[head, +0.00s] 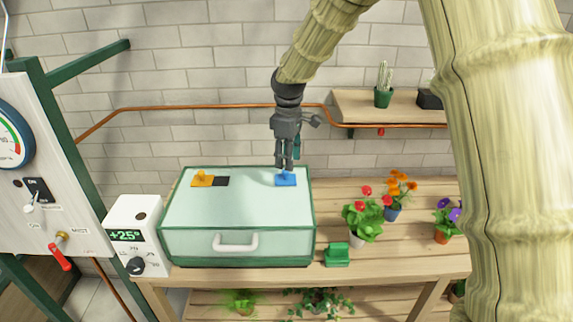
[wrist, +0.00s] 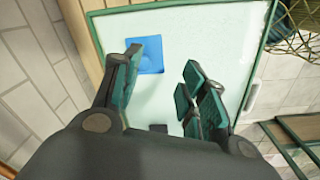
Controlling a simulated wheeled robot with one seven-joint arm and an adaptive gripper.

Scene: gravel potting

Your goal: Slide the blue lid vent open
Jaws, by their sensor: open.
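The blue lid vent (head: 286,181) is a flat blue plate with a small knob, at the right back of the pale glass lid (head: 245,205). No dark opening shows beside it. My gripper (head: 285,166) points down just above the blue vent, its fingertips close to the knob; I cannot tell if they touch it. In the wrist view my gripper (wrist: 165,80) has its green-padded fingers apart with nothing held. The blue vent (wrist: 150,60) shows there beside the left finger, which partly covers it; its knob is hidden.
An orange vent (head: 202,181) sits at the lid's left, beside a dark square opening (head: 222,181). A white box with a +25° display (head: 130,238) stands left of the case. Potted flowers (head: 362,215) and a green object (head: 337,255) stand to the right.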

